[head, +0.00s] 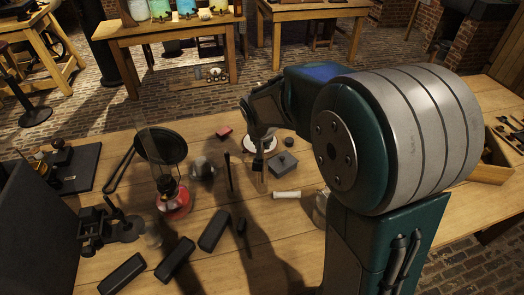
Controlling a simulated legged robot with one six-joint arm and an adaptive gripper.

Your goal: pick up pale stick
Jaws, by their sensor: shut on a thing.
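My gripper (263,143) points down over the middle of the workbench (225,270). It is shut on a thin, pale tan stick (262,183), which hangs roughly upright below the fingers. The fingers partly hide the stick's upper end. I cannot tell whether its lower end touches the bench.
A short whitish cylinder (286,195) lies right of the stick, in front of a grey lidded box (283,164). A dark upright rod (229,172) stands to the left. A red lantern (174,203), a dark pan (160,146) and black blocks (213,230) occupy the left side.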

